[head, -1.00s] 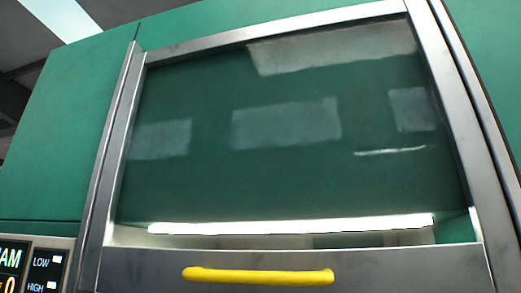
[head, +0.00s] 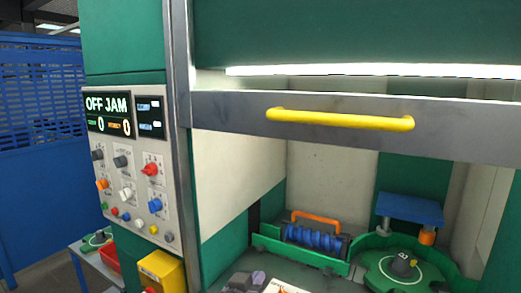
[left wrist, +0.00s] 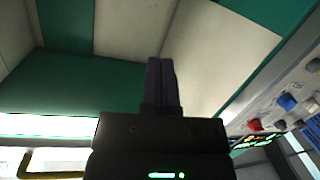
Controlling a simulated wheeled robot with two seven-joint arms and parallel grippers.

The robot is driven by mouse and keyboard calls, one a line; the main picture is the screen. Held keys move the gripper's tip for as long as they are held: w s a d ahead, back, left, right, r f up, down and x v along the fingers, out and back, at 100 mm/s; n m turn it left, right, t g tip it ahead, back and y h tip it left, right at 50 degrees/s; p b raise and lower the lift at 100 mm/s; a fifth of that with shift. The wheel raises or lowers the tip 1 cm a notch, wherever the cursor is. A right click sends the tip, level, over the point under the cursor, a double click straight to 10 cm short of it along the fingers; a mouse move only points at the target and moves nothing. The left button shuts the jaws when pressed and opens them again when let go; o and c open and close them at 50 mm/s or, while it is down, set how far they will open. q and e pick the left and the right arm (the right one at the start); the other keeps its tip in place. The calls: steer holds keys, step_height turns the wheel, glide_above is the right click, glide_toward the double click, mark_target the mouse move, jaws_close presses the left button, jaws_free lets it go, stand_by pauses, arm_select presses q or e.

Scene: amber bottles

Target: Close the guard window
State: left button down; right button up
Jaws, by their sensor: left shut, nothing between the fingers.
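The guard window is raised in the head view. Its grey metal bottom rail (head: 450,128) carries a yellow bar handle (head: 340,119), and the space under the rail is open to the machine's inside. In the left wrist view, part of the yellow handle (left wrist: 25,163) shows at the lower left. My left gripper (left wrist: 161,62) is shut and empty in that view, apart from the handle. I cannot make out the left gripper clearly in the head view. My right gripper is not in view.
A control panel (head: 128,165) with knobs and an "OFF JAM" display stands left of the opening. Inside are a blue roller (head: 315,238) under an orange handle, a green round fixture (head: 385,275) and a blue block (head: 410,208). A yellow box (head: 160,270) sits below the panel.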

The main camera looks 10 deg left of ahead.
arm_select(q)
step_height(320, 180, up, 15)
steer(key=s+t+p, duration=0.1)
steer(key=t, duration=0.2)
steer(key=t+h+p, duration=0.2)
steer(key=t+h, duration=0.1)
steer(key=t, duration=0.2)
glide_toward(266, 108)
steer(key=s+r, duration=0.6)
steer(key=s, duration=0.2)
steer(key=d+f+p+x, duration=0.1)
steer(key=p+x, duration=0.3)
steer(key=x, duration=0.6)
steer(key=shift+w+d+f, duration=0.15)
steer(key=shift+f, duration=0.9)
steer(key=shift+w+d+f, duration=0.1)
steer(key=shift+w+f, duration=0.05)
steer(key=shift+f, duration=0.9)
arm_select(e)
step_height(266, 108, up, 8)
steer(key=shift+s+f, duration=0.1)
